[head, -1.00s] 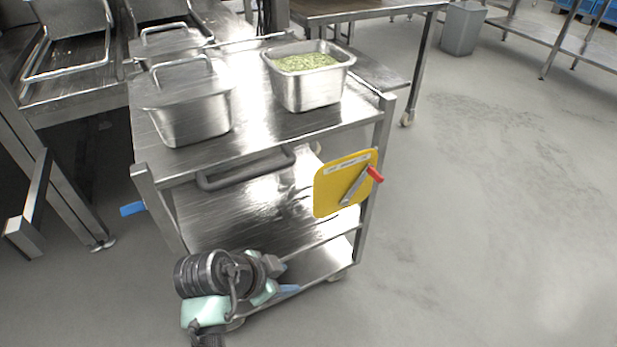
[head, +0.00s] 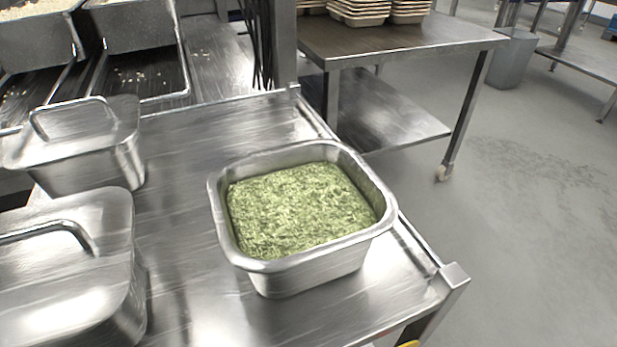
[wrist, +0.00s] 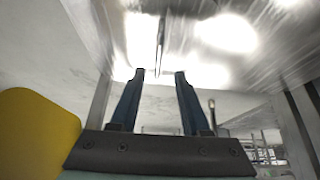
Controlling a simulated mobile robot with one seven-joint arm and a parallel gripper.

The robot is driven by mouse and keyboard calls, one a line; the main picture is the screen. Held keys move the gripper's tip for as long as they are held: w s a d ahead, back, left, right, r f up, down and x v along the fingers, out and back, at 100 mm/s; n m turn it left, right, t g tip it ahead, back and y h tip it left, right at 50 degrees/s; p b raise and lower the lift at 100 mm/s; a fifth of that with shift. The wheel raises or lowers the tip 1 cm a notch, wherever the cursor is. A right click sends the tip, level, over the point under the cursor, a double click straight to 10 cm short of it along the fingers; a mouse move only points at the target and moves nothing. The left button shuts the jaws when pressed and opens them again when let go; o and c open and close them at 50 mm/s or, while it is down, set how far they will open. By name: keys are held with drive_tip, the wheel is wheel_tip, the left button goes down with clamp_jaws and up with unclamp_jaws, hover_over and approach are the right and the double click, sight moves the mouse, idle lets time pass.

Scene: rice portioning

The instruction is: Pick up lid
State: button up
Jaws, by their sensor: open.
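Two steel containers with lids stand at the left of the cart top in the head view. The nearer lid (head: 75,262) has a bar handle and is cut off by the left edge. The farther lid (head: 85,130) also has a bar handle. In the wrist view my gripper (wrist: 160,75) is open and empty, its two dark blue fingers apart. A bright steel surface fills the upper part of that view. My gripper is not in the head view, and no lid can be made out in the wrist view.
An open steel pan (head: 270,267) with green shredded food stands on the cart top (head: 190,255). A steel table (head: 400,42) with stacked trays (head: 360,12) is behind. A yellow board (wrist: 38,135) is close at the left in the wrist view. Floor is free at right.

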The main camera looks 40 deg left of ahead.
drive_tip(key=b+x, duration=0.4)
drive_tip(key=x, duration=0.3)
drive_tip(key=shift+s+d+f, duration=0.1)
drive_tip(key=shift+s, duration=0.05)
clamp_jaws()
idle(1.2)
